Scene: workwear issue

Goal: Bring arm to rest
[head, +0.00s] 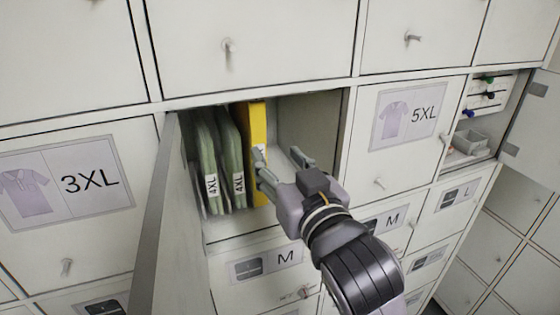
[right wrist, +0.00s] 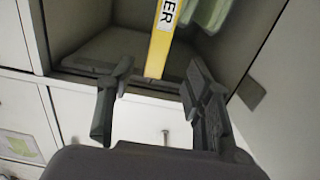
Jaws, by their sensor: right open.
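My right gripper (head: 280,168) is open at the mouth of an open locker compartment, just right of a yellow upright divider (head: 258,130). In the right wrist view, the open fingers (right wrist: 155,105) show with the lower end of the yellow divider (right wrist: 160,45) beyond the gap between them. I cannot tell whether a finger touches it. Nothing shows held in the jaws. Green packs labelled 4XL (head: 232,150) stand upright left of the divider. My left gripper is not in view.
The open compartment door (head: 160,215) swings out at the left. Closed lockers marked 3XL (head: 70,190) and 5XL (head: 405,125) flank the compartment. Another open compartment at the right holds a grey bin (head: 470,140). The compartment's right part (head: 315,120) is empty.

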